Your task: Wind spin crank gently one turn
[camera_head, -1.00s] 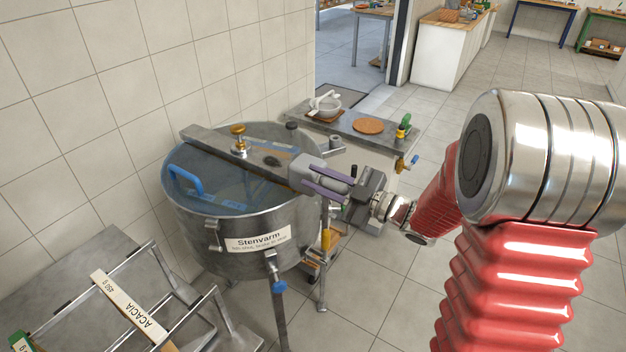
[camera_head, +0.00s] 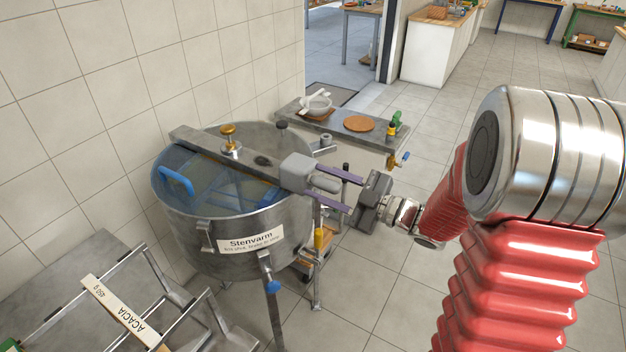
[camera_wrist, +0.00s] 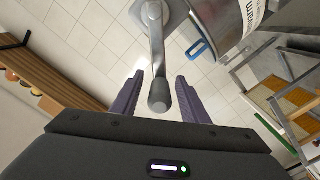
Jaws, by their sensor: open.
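The spin crank is a grey arm with a rounded handle (camera_head: 325,184), fixed to a grey gear housing (camera_head: 297,168) at the right end of the bar across the steel drum (camera_head: 275,220). In the wrist view the crank arm (camera_wrist: 155,40) comes down from the top to its dark handle end (camera_wrist: 159,96). My gripper (camera_head: 308,179) is open, its purple fingers one on each side of the handle. In the wrist view my gripper (camera_wrist: 161,78) shows clear gaps between both fingers and the handle. The drum's label reads "Stenvarm".
A steel rack (camera_head: 55,335) with an "ACACIA" strip (camera_head: 115,308) is at lower left. Tiled floor is free to the right.

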